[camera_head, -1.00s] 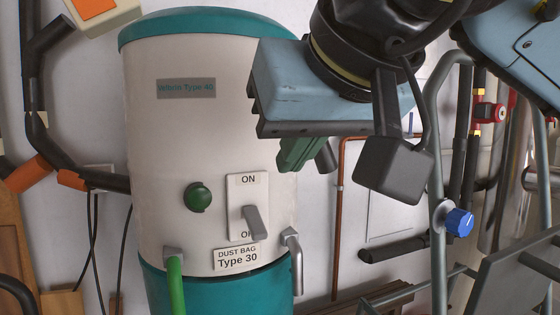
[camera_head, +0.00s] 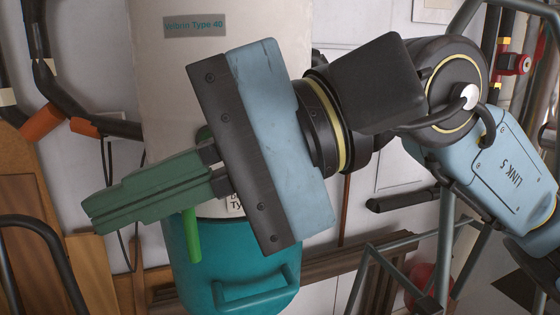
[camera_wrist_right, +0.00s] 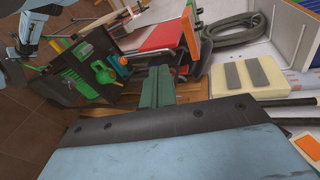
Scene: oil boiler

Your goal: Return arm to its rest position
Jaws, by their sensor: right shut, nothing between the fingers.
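My right gripper (camera_head: 95,214) shows in the head view with its green fingers together, pointing left and slightly down, with nothing held. Its blue and black body (camera_head: 285,150) stands in front of the boiler (camera_head: 165,90) and hides the switch and most of the boiler's front. My right arm comes in from the right side. In the right wrist view the closed green fingers (camera_wrist_right: 156,88) point away over a cluttered area. My left gripper is not in view.
A green handle (camera_head: 192,238) and a teal lower tank (camera_head: 240,260) are below my gripper. Pipes with an orange joint (camera_head: 42,122) run at the left. A metal frame (camera_head: 365,270) and a red valve (camera_head: 512,64) are at the right. The right wrist view shows a tool organizer (camera_wrist_right: 90,75).

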